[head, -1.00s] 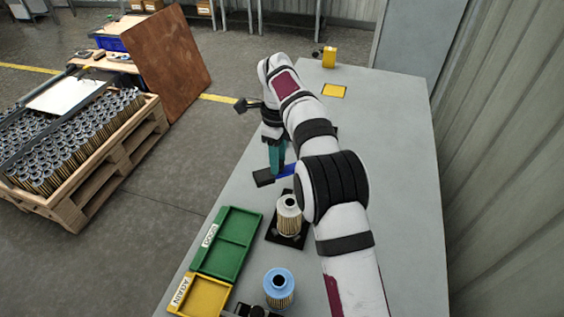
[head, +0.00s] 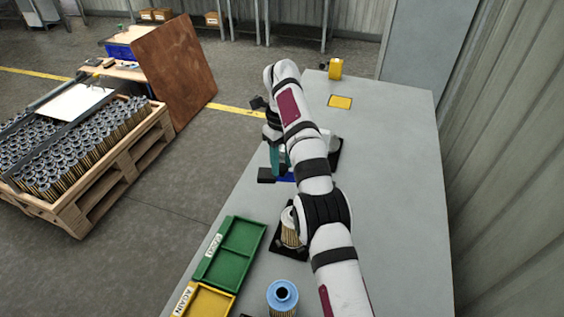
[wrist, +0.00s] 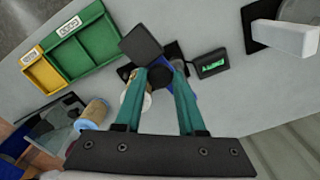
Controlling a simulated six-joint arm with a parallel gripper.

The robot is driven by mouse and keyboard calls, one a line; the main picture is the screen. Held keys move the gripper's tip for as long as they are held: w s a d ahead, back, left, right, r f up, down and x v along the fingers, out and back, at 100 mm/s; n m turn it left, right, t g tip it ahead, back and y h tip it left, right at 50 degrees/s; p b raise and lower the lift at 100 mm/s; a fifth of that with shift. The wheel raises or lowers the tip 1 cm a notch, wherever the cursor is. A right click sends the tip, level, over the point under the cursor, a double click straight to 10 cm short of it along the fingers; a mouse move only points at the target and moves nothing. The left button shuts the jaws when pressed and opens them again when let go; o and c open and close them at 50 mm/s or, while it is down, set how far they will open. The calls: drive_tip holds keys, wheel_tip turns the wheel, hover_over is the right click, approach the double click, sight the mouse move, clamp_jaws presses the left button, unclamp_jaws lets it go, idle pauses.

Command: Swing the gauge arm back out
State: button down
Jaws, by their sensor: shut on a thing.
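The gauge arm is a blue bar (head: 286,177) with a black block (head: 267,175) at its left end; the block is large in the wrist view (wrist: 140,42). My gripper (wrist: 160,76) has its teal fingers shut on the gauge arm at a dark round part. In the head view its fingers (head: 277,158) stand beside the blue bar, partly behind my arm. A pleated filter cartridge (head: 289,238) stands upright on a black base (head: 279,246), just nearer than the gauge arm. My arm covers part of it. A gauge display with green lit digits (wrist: 213,66) lies right of my fingers.
A green tray (head: 264,226) and yellow tray (head: 229,298) lie along the table's left edge. A blue-capped cartridge (head: 283,296) stands in front. A white block (wrist: 285,38) sits on a black base beyond the gauge. The right side of the table (head: 400,200) is clear.

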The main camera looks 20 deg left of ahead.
drive_tip(key=c, duration=0.5)
unclamp_jaws()
